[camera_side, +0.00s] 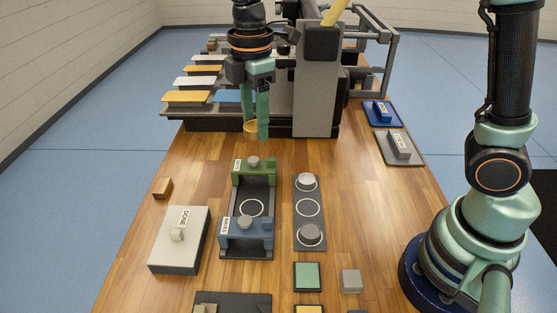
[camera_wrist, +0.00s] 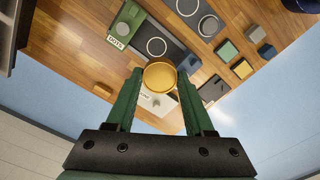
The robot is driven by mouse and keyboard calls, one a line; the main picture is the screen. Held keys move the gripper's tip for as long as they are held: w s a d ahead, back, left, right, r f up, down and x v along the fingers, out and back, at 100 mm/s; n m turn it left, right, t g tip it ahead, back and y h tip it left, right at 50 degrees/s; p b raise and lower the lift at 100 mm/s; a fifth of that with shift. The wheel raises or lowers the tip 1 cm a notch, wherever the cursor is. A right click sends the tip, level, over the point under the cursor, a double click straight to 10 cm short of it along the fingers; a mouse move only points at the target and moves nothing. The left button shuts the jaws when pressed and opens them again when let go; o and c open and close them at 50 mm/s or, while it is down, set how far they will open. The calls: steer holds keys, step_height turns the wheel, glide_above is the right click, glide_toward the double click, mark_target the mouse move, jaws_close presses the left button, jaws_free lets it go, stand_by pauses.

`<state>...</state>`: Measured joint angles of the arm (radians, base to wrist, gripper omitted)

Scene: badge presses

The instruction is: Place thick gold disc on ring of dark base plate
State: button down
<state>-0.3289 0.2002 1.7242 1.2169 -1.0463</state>
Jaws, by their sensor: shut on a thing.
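My gripper (camera_side: 257,132) is shut on the thick gold disc (camera_side: 250,127). The fingers hide part of the disc in the side view. In the wrist view the gold disc (camera_wrist: 160,76) shows as a round yellow piece between the two green fingertips. It is held above the table, behind the dark base plate (camera_side: 265,194). The plate's white ring (camera_side: 251,208) lies between a green block (camera_side: 254,171) and a blue block (camera_side: 246,229), with nothing on it. The disc is apart from the plate. The ring also shows in the wrist view (camera_wrist: 157,47).
A grey plate (camera_side: 309,196) to the right carries two grey discs and a bare middle ring. A pale box (camera_side: 180,238) labelled DONE stands at left. Small coloured blocks lie in front. Blue and grey stamps are at back right, and a grey machine (camera_side: 315,95) with trays stands behind.

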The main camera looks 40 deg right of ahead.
mark_target(252, 208)
steer(key=shift+w+a, duration=0.35)
steer(key=shift+a, duration=0.25)
steer(key=shift+w+a+f, duration=0.15)
steer(key=shift+a+f, duration=0.1)
step_height(252, 208, down, 20)
steer(key=shift+r, duration=0.15)
steer(key=shift+c, duration=1.4)
jaws_free()
